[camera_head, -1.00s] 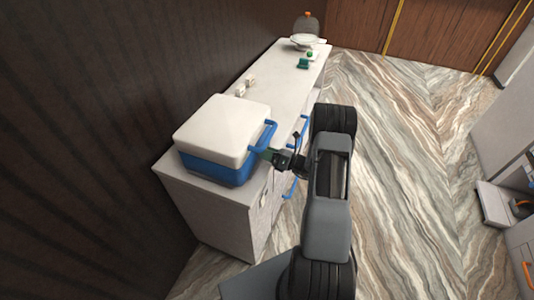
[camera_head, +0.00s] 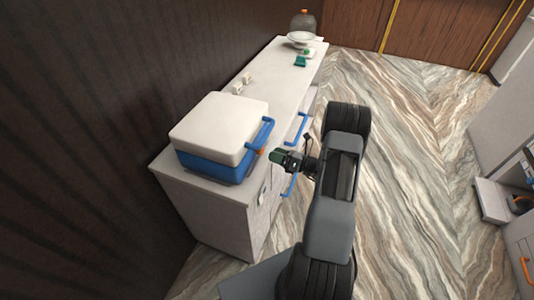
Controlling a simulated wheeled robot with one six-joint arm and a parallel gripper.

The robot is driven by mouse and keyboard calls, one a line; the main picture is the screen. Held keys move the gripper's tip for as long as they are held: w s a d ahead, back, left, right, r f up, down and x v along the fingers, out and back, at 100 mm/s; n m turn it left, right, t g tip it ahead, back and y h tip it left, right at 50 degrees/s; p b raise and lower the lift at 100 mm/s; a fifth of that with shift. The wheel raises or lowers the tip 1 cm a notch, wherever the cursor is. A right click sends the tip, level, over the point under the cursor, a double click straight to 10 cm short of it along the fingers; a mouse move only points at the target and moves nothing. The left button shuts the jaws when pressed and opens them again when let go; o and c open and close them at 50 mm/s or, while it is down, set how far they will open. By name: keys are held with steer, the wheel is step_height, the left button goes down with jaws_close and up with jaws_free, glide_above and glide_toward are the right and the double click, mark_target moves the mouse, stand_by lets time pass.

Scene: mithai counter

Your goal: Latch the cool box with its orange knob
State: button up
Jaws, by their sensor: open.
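The cool box (camera_head: 215,165) has a blue body, a white lid (camera_head: 220,128) and a blue handle (camera_head: 267,133). It stands on the near end of the white counter, with its lid down. A small orange knob (camera_head: 260,152) shows on its right side, below the handle. My gripper (camera_head: 276,156) is open and empty, just right of the knob, with a small gap between them. The knob is too small here to tell whether it is latched.
The counter (camera_head: 262,82) runs away along the dark wall, with small pale blocks (camera_head: 243,82), a green item (camera_head: 300,61), a white dish (camera_head: 301,37) and a jar (camera_head: 303,22). Blue drawer handles (camera_head: 301,127) jut from its front. Marble floor (camera_head: 420,150) lies clear to the right.

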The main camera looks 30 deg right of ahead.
steer(key=b+v, duration=0.1)
steer(key=v, duration=0.8)
steer(key=shift+b, duration=0.3)
steer(key=s+a+n+g+h, duration=0.4)
steer(key=s+a+n+g, duration=0.55)
steer(key=n+g, duration=0.65)
steer(key=s+a+r+n+t+h, duration=0.1)
steer(key=a+r+n+t+h, duration=0.2)
steer(key=r+n, duration=0.5)
steer(key=s+a+r+n+t+h, duration=0.1)
steer(key=a+r+n+t+h, duration=0.2)
steer(key=a+r+n+h, duration=0.3)
step_height(320, 180, up, 3)
steer(key=a+n, duration=0.1)
steer(key=n, duration=0.3)
steer(key=shift+s+a, duration=0.25)
steer(key=shift+a, duration=0.1)
steer(key=shift+r, duration=0.15)
